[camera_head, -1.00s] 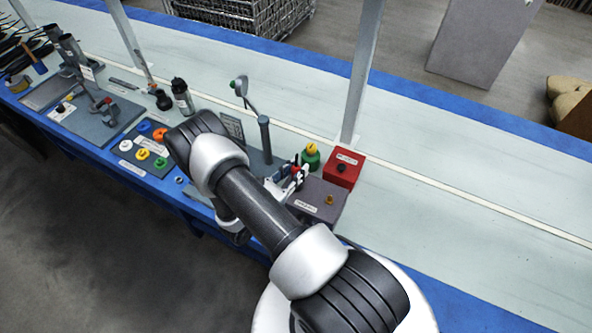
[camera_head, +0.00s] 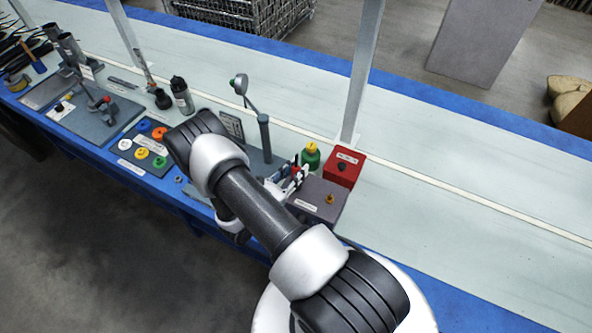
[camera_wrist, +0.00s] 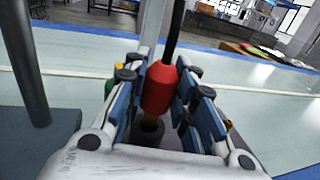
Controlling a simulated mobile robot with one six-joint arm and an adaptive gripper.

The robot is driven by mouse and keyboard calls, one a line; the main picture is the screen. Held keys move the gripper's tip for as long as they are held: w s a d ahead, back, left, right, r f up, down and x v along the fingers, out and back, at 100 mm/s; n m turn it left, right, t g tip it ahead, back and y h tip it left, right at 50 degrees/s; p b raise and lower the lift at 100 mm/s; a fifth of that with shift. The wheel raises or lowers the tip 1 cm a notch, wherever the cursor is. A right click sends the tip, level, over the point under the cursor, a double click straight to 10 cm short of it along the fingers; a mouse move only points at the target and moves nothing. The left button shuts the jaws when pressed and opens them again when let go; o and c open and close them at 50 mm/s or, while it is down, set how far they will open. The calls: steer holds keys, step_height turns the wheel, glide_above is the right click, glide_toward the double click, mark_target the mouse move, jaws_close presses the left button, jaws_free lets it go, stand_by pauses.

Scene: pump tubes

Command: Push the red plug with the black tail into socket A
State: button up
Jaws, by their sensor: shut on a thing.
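The red plug (camera_wrist: 160,88) stands upright between the blue-padded fingers of my gripper (camera_wrist: 164,100) in the wrist view. Its black tail (camera_wrist: 174,30) runs up from its top. My gripper is shut on the red plug. A dark round part (camera_wrist: 149,130) sits just under the plug's brownish lower end; I cannot tell whether it is socket A or whether the plug is inside it. In the head view, my gripper (camera_head: 287,182) is beside the grey box, and the plug shows only as a small red patch. No socket letter is readable.
A grey box (camera_head: 312,194) with a brass fitting stands right of my gripper. A red box (camera_head: 347,163) and a green bottle (camera_head: 311,157) stand behind it. A dark post (camera_head: 265,137) rises close on the left. The bench beyond is clear.

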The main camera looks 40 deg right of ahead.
steer(key=shift+f+b, duration=1.3)
steer(key=shift+f, duration=0.25)
steer(key=o, duration=1.1)
steer(key=shift+o, duration=0.2)
steer(key=s+a, duration=0.1)
steer(key=a, duration=1.1)
steer(key=shift+s, duration=0.25)
